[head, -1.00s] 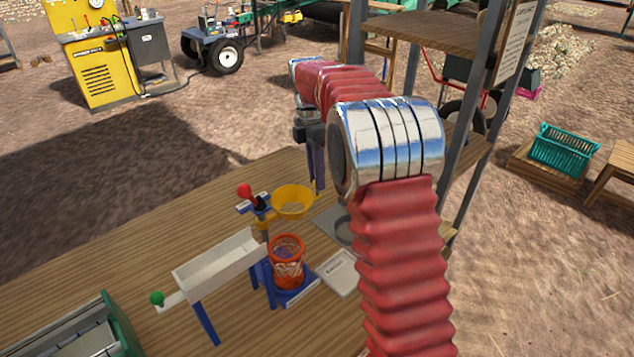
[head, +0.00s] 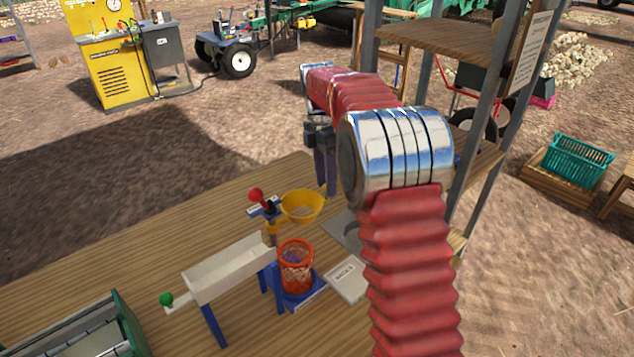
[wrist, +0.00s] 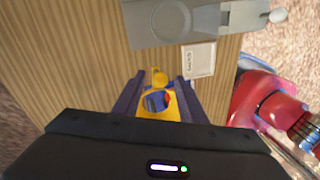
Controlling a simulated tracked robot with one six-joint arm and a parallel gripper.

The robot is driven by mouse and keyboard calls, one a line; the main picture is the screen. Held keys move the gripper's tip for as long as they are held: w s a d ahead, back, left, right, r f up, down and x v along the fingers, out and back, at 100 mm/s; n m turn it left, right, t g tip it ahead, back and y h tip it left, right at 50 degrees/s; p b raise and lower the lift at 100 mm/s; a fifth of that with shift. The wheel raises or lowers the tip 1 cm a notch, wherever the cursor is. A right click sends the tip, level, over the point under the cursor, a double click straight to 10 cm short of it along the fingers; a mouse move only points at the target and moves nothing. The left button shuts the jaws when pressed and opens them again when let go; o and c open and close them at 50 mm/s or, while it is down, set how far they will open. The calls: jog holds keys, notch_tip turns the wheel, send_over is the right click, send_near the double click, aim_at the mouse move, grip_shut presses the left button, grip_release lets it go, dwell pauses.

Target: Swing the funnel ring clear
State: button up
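The funnel ring (head: 302,206) is a yellow ring at the top of a short stand on the wooden table. The stand carries a red knob (head: 256,195). An orange net basket (head: 296,268) stands below and in front of the ring on a blue base. My gripper (head: 328,188) points down just behind and right of the ring in the head view. In the wrist view its two dark purple fingers (wrist: 158,76) are apart, and the yellow ring (wrist: 158,103) shows between them. I cannot tell whether either finger touches it.
A white trough (head: 230,270) on blue legs with a green knob stands left of the basket. A white labelled card (head: 346,281) and a grey plate (head: 343,233) lie to the right. Metal posts and a shelf (head: 440,35) rise behind my arm. The table's left part is mostly clear.

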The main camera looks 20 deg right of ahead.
jog(key=shift+r, duration=0.1)
jog(key=shift+w+r, duration=0.15)
jog(key=shift+r, duration=0.5)
notch_tip(320, 180, up, 5)
jog(key=shift+w+a+r, duration=0.1)
jog(key=shift+w+r, duration=0.05)
jog(key=shift+r, duration=0.05)
jog(key=shift+w+r, duration=0.15)
jog(key=shift+r, duration=0.35)
jog(key=shift+w, duration=0.1)
jog(key=shift+f, duration=0.2)
